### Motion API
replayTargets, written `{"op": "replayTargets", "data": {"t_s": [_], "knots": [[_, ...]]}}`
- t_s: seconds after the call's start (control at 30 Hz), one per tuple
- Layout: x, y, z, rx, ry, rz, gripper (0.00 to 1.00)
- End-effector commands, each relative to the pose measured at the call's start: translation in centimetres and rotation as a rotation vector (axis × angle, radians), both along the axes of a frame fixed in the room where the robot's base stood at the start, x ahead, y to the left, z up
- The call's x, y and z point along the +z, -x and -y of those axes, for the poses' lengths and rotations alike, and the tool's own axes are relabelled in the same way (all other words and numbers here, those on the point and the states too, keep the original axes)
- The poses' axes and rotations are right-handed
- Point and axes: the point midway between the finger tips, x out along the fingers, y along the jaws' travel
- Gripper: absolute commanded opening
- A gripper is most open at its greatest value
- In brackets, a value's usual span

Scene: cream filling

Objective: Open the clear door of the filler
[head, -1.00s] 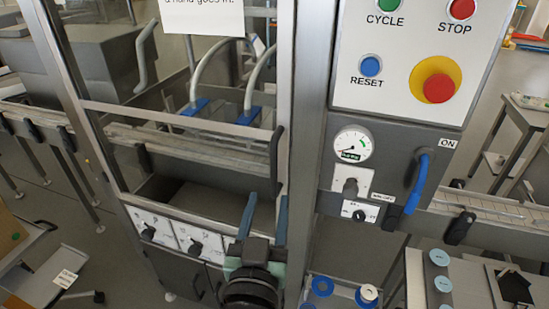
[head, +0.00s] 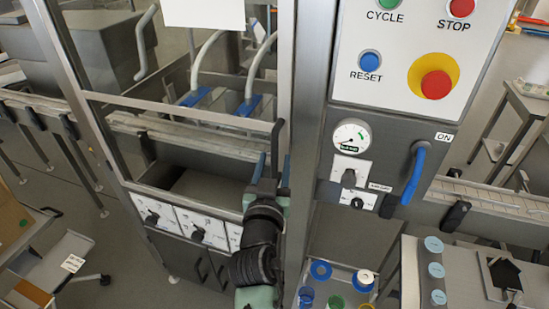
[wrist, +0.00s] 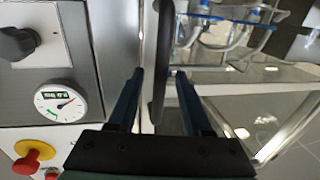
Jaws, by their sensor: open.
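The filler's clear door (head: 200,75) is a transparent panel in a grey metal frame, and it appears closed. Its dark upright handle (head: 277,142) is at the lower right edge, beside the grey post. In the wrist view the handle (wrist: 158,60) is a long dark bar. My gripper (head: 272,165) is open at the handle's lower end, its two blue fingers pointing up. In the wrist view the handle lies between the fingertips of my gripper (wrist: 160,78), with visible gaps at both sides. I cannot tell how deep it is between them.
Right of the post is a control panel with a red emergency stop (head: 436,84), a gauge (head: 350,136) and a blue switch handle (head: 414,174). Dials (head: 198,234) are below the door. A tray (head: 340,276) with coloured rings is at the lower right.

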Motion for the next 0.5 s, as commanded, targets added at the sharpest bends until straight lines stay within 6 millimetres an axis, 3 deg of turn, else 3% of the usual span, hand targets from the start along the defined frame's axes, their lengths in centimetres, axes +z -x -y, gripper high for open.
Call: {"op": "replayTargets", "data": {"t_s": [0.43,0.5], "knots": [[-0.01,-0.90,0.01,0.000,0.000,0.000,0.49],[-0.01,-0.89,0.02,0.000,0.000,0.000,0.39]]}}
